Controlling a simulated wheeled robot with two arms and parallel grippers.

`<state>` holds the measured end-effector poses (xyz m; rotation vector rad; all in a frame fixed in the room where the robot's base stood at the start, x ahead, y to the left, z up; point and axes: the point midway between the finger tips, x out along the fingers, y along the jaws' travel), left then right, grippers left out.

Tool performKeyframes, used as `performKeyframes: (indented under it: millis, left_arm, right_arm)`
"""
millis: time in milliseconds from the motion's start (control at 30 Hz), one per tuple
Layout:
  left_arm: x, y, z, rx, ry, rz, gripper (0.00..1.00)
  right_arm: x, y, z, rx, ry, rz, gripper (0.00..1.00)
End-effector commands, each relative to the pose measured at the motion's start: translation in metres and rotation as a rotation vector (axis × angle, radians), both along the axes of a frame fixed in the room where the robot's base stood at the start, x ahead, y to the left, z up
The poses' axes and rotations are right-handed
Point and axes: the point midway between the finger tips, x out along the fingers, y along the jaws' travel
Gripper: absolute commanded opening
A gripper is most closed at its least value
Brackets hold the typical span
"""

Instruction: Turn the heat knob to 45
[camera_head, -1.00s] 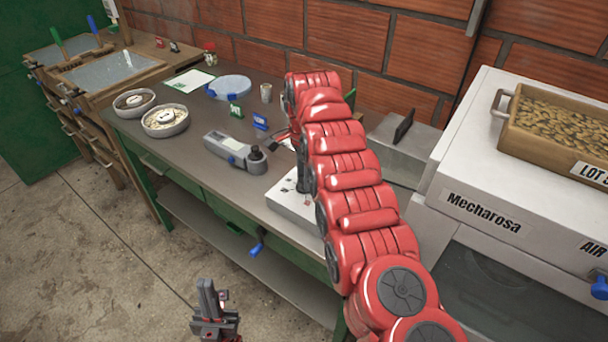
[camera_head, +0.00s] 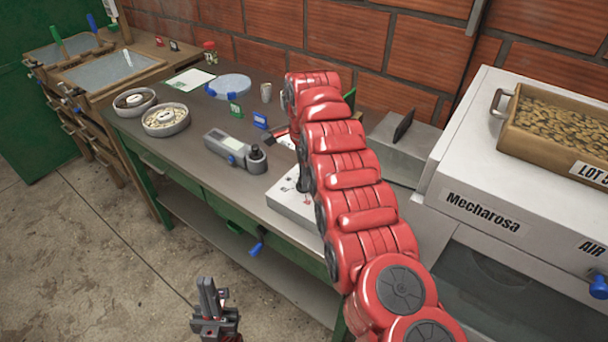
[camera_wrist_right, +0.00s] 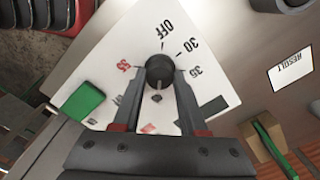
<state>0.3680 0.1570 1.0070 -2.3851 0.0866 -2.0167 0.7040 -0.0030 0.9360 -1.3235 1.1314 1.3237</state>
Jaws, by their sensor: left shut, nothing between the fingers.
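The heat knob (camera_wrist_right: 159,70) is a dark round knob on a white dial plate (camera_wrist_right: 215,85) in the right wrist view. OFF, 30 and 35 are printed around it, with a red 55 at the left; the marks nearest my gripper are partly covered. My right gripper (camera_wrist_right: 161,74) has one finger on each side of the knob, very close to it. I cannot tell whether the fingers press on it. In the head view my red right arm hides the knob; part of the white dial unit (camera_head: 290,203) shows. My left gripper (camera_head: 209,290) is shut and empty, low over the floor.
The workbench holds a grey meter (camera_head: 235,152), two bowls (camera_head: 165,130), small blue and green signs and a cup (camera_head: 266,92). A white Mecharosa machine (camera_head: 455,165) with a tray of beans stands at the right. A brick wall closes off the back.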

Motion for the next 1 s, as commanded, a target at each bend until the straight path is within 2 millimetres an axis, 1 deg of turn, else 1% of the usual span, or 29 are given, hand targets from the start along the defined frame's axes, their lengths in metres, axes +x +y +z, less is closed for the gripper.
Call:
performKeyframes:
  millis: [33,133,167,433,567,667,700,733,800,1000]
  left_arm:
    - [0.000,0.000,0.000,0.000,0.000,0.000,0.00]
    - [0.000,0.000,0.000,0.000,0.000,0.000,0.00]
    - [0.000,0.000,0.000,0.000,0.000,0.000,0.00]
    - [0.000,0.000,0.000,0.000,0.000,0.000,0.00]
    - [0.000,0.000,0.000,0.000,0.000,0.000,0.00]
    - [0.000,0.000,0.001,0.000,0.000,0.000,0.00]
    - [0.000,0.000,0.004,0.000,0.000,0.000,0.00]
    - [0.000,0.000,0.018,0.000,0.001,0.000,0.00]
    - [0.000,0.000,0.035,0.000,-0.001,0.000,0.00]
    - [0.000,0.000,0.076,0.000,0.000,0.000,0.00]
  right_arm:
    - [0.001,0.000,0.001,0.000,-0.003,0.000,0.50]
    - [0.001,0.000,0.001,0.000,-0.002,0.000,0.68]
    - [0.001,0.000,0.001,0.000,-0.002,0.000,0.71]
    - [0.000,0.000,0.001,0.000,-0.001,0.000,0.71]
    - [0.001,0.000,0.009,0.002,-0.003,0.000,0.71]
    - [0.002,-0.001,0.027,0.003,-0.007,-0.001,0.71]
    - [0.002,-0.002,0.037,0.002,-0.007,-0.001,0.71]
    - [0.002,-0.002,0.051,0.002,-0.006,-0.001,0.71]
    - [0.001,-0.002,0.070,0.001,-0.004,-0.001,0.71]
    - [0.000,0.000,0.110,0.000,-0.002,0.001,0.71]
